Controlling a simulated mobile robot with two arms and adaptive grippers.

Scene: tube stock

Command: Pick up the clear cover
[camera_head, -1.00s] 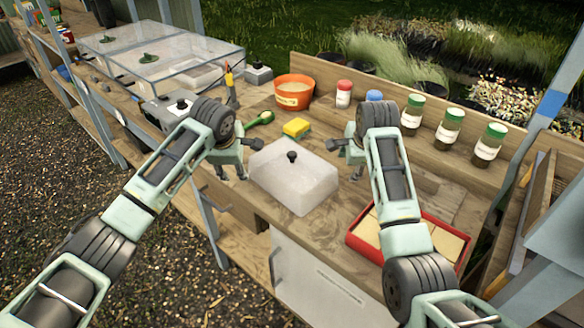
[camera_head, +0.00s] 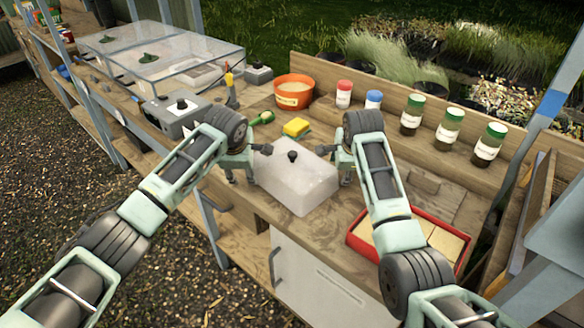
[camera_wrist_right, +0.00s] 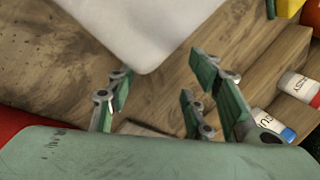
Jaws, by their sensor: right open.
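The clear cover (camera_head: 300,192) is a frosted, see-through box with a black knob (camera_head: 292,157) on top, standing on the wooden bench. Its pale corner (camera_wrist_right: 140,38) also shows in the right wrist view. My left gripper (camera_head: 255,164) is open at the cover's left end, its fingers spread along that side. My right gripper (camera_head: 336,163) is open at the cover's right end, with the cover's corner near its fingers (camera_wrist_right: 165,92) in the wrist view. Whether any finger touches the cover I cannot tell.
A yellow sponge (camera_head: 296,127), green scoop (camera_head: 263,117) and orange pot (camera_head: 294,91) stand behind the cover. A red tray (camera_head: 357,240) lies to the front right. Several jars (camera_head: 449,130) line the back right. Larger clear boxes (camera_head: 190,57) stand at the far left.

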